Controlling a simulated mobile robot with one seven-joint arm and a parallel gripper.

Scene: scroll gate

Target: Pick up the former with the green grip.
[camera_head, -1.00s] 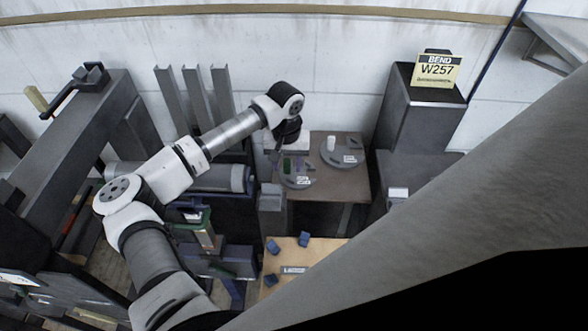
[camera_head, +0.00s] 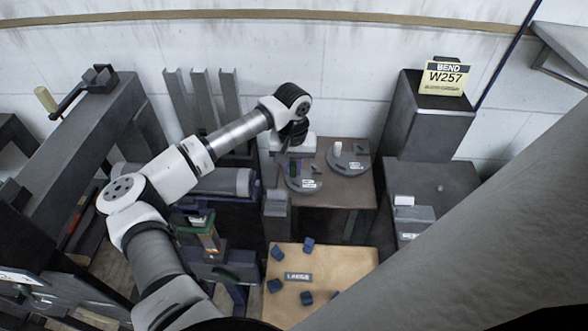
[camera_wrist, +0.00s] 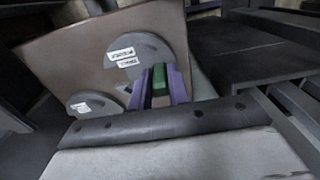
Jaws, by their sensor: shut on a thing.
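The former with the green grip is a grey rounded plate with a white label (camera_wrist: 145,47). In the head view, this former (camera_head: 301,187) is at the left of the brown table (camera_head: 345,192). Its green grip (camera_wrist: 159,79) stands between the two purple fingers of my gripper (camera_wrist: 161,84) in the wrist view. My gripper (camera_head: 294,168) is shut on this grip, and the fingers hide its sides. I cannot tell whether the plate touches the table. A second grey former (camera_head: 350,167) with a white grip (camera_head: 338,149) lies further right.
A grey post (camera_head: 277,209) stands close at the table's front left. A wooden board (camera_head: 345,262) with several blue blocks is in front. A tall grey cabinet (camera_head: 408,125) with a yellow BEND W257 sign (camera_head: 443,77) stands to the right. Upright channels (camera_head: 201,100) stand behind my arm.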

